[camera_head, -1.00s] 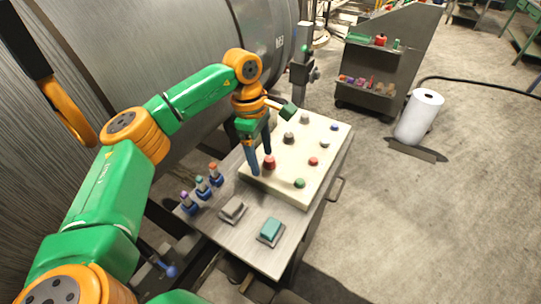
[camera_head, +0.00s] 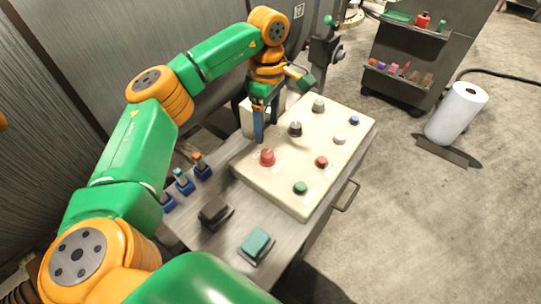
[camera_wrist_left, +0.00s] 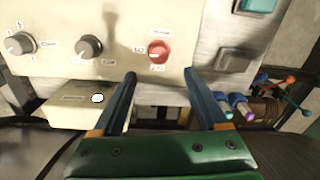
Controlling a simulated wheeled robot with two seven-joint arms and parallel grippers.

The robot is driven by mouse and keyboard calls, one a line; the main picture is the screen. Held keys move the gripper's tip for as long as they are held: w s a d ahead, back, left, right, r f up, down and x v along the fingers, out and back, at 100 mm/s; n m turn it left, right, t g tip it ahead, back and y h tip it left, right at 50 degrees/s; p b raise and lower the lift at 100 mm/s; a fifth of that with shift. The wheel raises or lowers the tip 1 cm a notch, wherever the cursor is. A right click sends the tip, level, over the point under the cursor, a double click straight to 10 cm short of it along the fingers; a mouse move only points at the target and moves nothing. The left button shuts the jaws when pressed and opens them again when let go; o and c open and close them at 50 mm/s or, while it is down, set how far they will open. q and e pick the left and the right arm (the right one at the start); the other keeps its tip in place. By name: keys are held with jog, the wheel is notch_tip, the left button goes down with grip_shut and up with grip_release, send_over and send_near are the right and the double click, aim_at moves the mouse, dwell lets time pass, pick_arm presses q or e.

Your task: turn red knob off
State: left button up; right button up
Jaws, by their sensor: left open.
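The red knob (camera_head: 267,157) sits at the left part of the cream panel (camera_head: 326,176) on the grey cabinet. It also shows in the left wrist view (camera_wrist_left: 158,50), with small labels around it that I cannot read. My left gripper (camera_head: 265,136) is open and empty, just behind the knob in the head view. In the left wrist view its two fingertips (camera_wrist_left: 159,74) are apart, with the knob ahead between their lines and not gripped. The knob's pointer direction is too small to tell. My right gripper is not in view.
Blue-based toggles (camera_head: 184,181), a dark switch (camera_head: 214,211) and a teal switch (camera_head: 257,244) sit on the cabinet top. A large metal tank (camera_head: 190,40) stands behind.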

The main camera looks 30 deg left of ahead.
aim_at(267, 153)
pick_arm(q)
notch_tip(267, 153, down, 3)
jog(key=shift+r+b, duration=0.1)
jog(key=shift+b, duration=0.8)
notch_tip(267, 153, down, 6)
jog(key=shift+s+p, duration=0.1)
jog(key=shift+p, duration=0.85)
jog(key=shift+f, duration=0.55)
grip_shut()
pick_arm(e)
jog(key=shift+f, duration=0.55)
